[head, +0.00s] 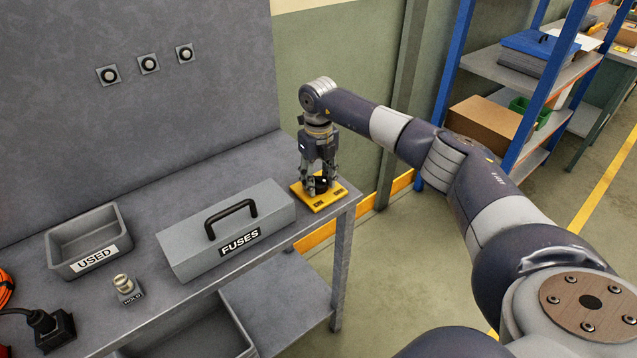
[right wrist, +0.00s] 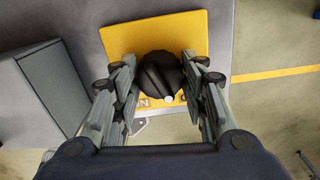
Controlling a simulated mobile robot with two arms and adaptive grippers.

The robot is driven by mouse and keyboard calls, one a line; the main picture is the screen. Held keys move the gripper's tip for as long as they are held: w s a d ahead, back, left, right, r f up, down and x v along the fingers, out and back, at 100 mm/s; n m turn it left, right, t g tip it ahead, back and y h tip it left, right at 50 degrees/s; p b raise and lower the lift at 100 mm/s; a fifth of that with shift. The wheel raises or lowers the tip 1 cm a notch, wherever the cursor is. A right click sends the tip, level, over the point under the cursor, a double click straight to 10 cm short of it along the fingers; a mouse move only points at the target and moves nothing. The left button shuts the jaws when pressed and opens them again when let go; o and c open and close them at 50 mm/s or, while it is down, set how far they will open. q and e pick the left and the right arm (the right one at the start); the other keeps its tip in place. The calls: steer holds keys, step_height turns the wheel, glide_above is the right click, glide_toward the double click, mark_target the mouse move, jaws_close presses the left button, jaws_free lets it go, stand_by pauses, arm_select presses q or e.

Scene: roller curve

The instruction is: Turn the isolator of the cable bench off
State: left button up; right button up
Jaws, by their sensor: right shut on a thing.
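The isolator is a yellow plate (head: 301,194) with a black rotary knob, at the right end of the grey bench. In the right wrist view the plate (right wrist: 200,28) lies behind the ridged knob (right wrist: 158,76). A white mark on the knob points down and slightly right in that view, near partly hidden black lettering on the plate. My right gripper (head: 319,188) comes from above and is shut on the knob. In the right wrist view its fingers (right wrist: 160,88) stand on either side of the knob. My left gripper is not in view.
The grey FUSES box (head: 190,243) stands left of the isolator on the bench (head: 175,190). Further left are the USED tray (head: 58,250), a HOLD fuse holder (head: 125,288) and a black plug (head: 48,328). A grey panel rises behind. Shelving (head: 490,70) stands at the right.

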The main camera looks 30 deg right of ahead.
mark_target(319, 178)
steer(key=n+b, duration=0.1)
steer(key=n, duration=0.3)
steer(key=shift+n, duration=0.4)
stand_by(0.4)
steer(key=o, duration=1.1)
step_height(319, 178, up, 12)
steer(key=shift+r, duration=0.1)
steer(key=shift+s, duration=0.1)
